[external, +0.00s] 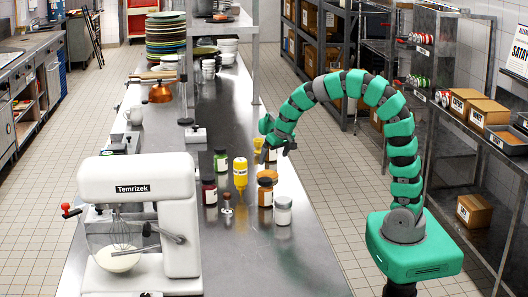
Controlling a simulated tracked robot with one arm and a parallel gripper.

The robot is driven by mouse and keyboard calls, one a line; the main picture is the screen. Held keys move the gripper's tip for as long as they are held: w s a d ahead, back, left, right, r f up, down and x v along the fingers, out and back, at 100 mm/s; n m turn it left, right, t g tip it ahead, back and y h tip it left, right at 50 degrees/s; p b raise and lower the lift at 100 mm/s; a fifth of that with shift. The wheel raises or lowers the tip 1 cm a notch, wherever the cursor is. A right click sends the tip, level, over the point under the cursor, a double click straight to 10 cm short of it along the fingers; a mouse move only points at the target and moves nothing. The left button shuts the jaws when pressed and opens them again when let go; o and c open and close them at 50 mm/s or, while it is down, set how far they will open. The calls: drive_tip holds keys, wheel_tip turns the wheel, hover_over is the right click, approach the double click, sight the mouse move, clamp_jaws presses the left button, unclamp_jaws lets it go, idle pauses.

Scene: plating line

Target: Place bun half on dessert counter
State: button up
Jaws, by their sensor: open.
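My green arm arches over from the right. My gripper (281,150) points down above the steel counter (310,265), just behind a group of bottles and jars. Its jaws are open, and I see nothing clearly held between them. I cannot make out a bun half for certain. A small orange-yellow thing (258,144) shows just left of my gripper, and its shape is too small to tell. No surface is marked as the dessert counter, so I cannot tell which part of the counter it is.
A yellow bottle (240,173), a green-capped jar (220,161), a red bottle (209,191), an amber jar (265,192) and a white-lidded jar (283,211) crowd the counter near my gripper. A mixer (140,210) stands front left. Stacked plates (166,38) stand far back. The front right counter is clear.

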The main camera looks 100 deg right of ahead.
sight(268, 173)
drive_tip(key=x, duration=0.4)
drive_tip(key=shift+d+b+x, duration=0.15)
drive_tip(key=shift+b+x, duration=0.05)
drive_tip(key=shift+x, duration=1.2)
drive_tip(key=shift+d+b+x, duration=0.2)
drive_tip(key=shift+x, duration=1.15)
drive_tip(key=shift+s+r, duration=0.1)
drive_tip(key=c, duration=1.1)
drive_tip(key=shift+o, duration=0.2)
drive_tip(key=shift+r, duration=0.15)
drive_tip(key=shift+r, duration=0.85)
drive_tip(key=shift+v, duration=0.95)
drive_tip(key=s+a+r+p, duration=0.1)
drive_tip(key=s+a, duration=0.8)
drive_tip(key=s, duration=0.3)
drive_tip(key=shift+a+r, duration=0.2)
